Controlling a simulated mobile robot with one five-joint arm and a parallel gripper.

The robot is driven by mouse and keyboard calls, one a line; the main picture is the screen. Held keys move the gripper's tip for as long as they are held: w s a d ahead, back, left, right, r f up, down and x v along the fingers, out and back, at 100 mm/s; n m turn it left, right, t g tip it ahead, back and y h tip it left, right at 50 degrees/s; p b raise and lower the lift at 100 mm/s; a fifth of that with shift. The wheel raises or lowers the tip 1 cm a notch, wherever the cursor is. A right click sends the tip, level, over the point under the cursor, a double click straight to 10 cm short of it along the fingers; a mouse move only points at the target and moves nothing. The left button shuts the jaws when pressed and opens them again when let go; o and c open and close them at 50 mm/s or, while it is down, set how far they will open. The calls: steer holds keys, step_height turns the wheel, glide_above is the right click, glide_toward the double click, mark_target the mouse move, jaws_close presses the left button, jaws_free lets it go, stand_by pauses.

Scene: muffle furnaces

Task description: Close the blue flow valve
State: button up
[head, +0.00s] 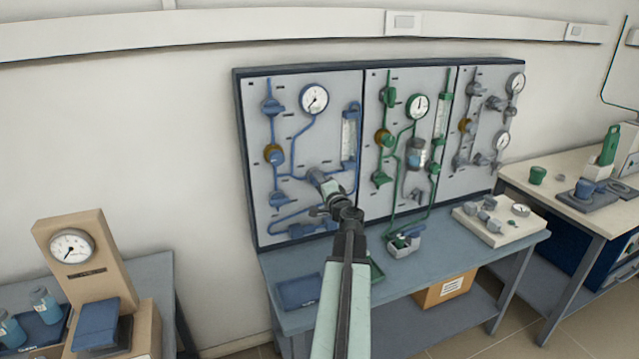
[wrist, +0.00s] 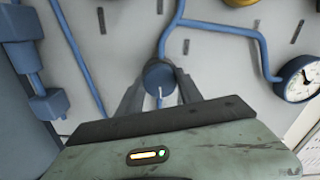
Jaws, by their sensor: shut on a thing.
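A blue panel section (head: 255,215) with blue pipes stands at the left of the wall board. My gripper (head: 314,174) reaches to its lower right part. In the wrist view, a round blue valve knob (wrist: 159,76) sits on a blue pipe, with a pale line on its face that runs roughly up and down in the picture. My gripper (wrist: 158,92) is shut on this knob, one finger on each side. In the head view the gripper hides the knob. I cannot read a label on it.
Other blue valves (head: 273,103), a blue gauge (head: 314,98) and a flow tube (head: 349,138) are on the same panel. Green (head: 388,97) and grey (head: 475,88) sections stand to the right. A bench (head: 420,285) with small parts runs below the board.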

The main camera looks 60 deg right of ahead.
steer(key=shift+s+m, duration=0.1)
steer(key=shift+m, duration=0.3)
steer(key=o, duration=1.4)
steer(key=v, duration=0.7)
steer(key=shift+s+a, duration=0.25)
steer(key=shift+s, duration=0.05)
